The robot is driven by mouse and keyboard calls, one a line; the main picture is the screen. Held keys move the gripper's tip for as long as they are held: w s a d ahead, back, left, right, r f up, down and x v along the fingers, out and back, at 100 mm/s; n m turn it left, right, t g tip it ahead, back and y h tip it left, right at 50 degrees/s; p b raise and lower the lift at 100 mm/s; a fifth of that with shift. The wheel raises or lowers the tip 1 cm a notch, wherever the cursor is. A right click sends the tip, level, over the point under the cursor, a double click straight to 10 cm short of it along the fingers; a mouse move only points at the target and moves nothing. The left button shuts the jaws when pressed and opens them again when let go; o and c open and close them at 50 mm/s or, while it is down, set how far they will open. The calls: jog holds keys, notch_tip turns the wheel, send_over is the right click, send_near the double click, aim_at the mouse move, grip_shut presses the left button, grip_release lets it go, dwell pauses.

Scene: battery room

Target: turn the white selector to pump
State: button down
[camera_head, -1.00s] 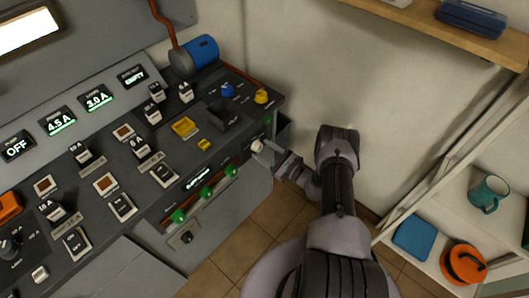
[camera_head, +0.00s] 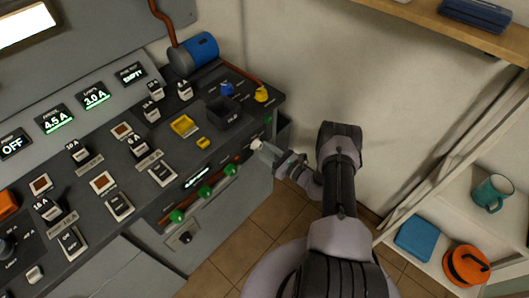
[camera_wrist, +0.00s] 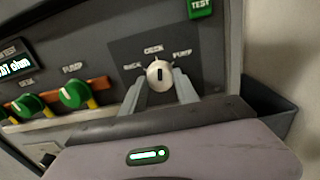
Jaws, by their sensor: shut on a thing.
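The white selector (camera_wrist: 159,72) is a round knob with a dark line on the front panel, in the wrist view. Its line stands about upright, toward the middle label. The "PUMP" label (camera_wrist: 182,54) is at its upper right, and another label that I cannot read surely is at its left. My gripper (camera_wrist: 159,84) is shut on the selector, one grey finger on each side. In the head view the selector (camera_head: 256,144) shows as a small white spot at the tip of my gripper (camera_head: 262,150), at the console's right front corner.
Green knobs (camera_wrist: 73,94) sit left of the selector, and a green TEST button (camera_wrist: 200,8) is above right. A dark bin (camera_wrist: 265,110) hangs at the panel's right side. Shelves with a teal mug (camera_head: 492,193) stand at the right.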

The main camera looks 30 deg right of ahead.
jog(key=m+b, duration=0.3)
jog(key=m, duration=0.2)
jog(key=shift+f, duration=0.2)
jog(key=shift+m+b, duration=0.8)
jog(key=shift+m, duration=1.4)
jog(key=c, duration=0.9)
grip_release()
jog(key=shift+r, duration=0.1)
jog(key=p+v, duration=0.1)
jog(key=v, duration=0.4)
jog(key=p+v, duration=0.2)
jog(key=v, duration=0.4)
jog(key=p+v, duration=0.1)
jog(key=v, duration=0.5)
jog(key=shift+s+a+f+p, duration=0.1)
jog(key=shift+s+f+p, duration=0.2)
jog(key=shift+s, duration=0.05)
